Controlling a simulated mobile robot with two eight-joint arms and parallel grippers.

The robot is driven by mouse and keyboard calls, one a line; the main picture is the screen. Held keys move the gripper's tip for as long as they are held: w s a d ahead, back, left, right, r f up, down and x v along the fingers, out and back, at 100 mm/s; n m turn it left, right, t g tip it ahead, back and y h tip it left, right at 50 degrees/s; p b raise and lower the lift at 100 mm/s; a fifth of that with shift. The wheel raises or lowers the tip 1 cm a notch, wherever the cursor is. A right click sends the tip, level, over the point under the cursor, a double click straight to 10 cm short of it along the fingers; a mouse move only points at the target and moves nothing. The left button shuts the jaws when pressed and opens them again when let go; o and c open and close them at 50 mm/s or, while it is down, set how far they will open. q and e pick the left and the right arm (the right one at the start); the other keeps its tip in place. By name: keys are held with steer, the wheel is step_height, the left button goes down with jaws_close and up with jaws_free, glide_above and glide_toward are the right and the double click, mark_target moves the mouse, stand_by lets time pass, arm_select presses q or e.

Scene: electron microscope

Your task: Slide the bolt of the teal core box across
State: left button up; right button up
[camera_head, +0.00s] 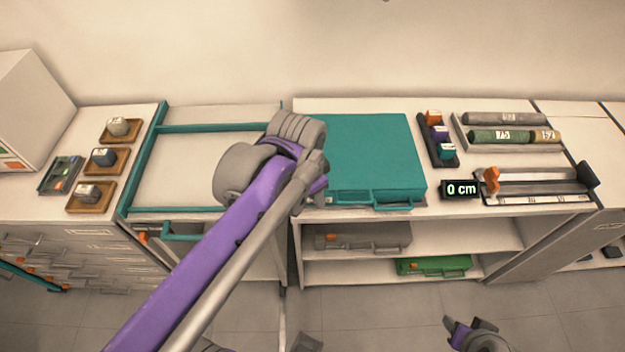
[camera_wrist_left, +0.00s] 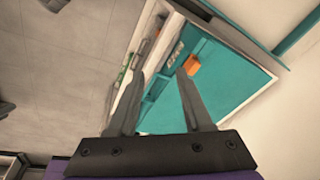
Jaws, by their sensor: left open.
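The teal core box (camera_head: 372,150) lies flat and closed on the middle counter, with a handle on its front edge. In the left wrist view the teal box (camera_wrist_left: 225,85) fills the upper right. A small orange block (camera_wrist_left: 192,65), possibly the bolt's knob, sits near its edge. In the head view my arm hides the box's left front corner, and I cannot see the bolt there. My left gripper (camera_wrist_left: 160,73) is open and empty, pointing at the box near the orange block; contact cannot be told. My right gripper (camera_head: 475,335) is low at the bottom edge, away from the box.
Left of the box is a teal-framed bay (camera_head: 160,128). A dark rack of coloured blocks (camera_head: 438,140), a tray of cores (camera_head: 505,133) and a "0 cm" display (camera_head: 461,190) stand to the right. A green box (camera_head: 433,266) lies on the shelf below.

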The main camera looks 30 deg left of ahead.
arm_select(q)
steer(key=w+a+r+m+g+b, duration=0.2)
steer(key=w+a+r+m+g, duration=0.15)
steer(key=w+m, duration=0.35)
steer(key=shift+n+t, duration=0.3)
steer(key=shift+t, duration=0.05)
steer(key=f, duration=0.7)
steer(key=w+f+b, duration=0.1)
steer(key=f, duration=0.2)
steer(key=shift+a+f, duration=0.25)
steer(key=shift+a, duration=0.15)
jaws_close()
stand_by(0.3)
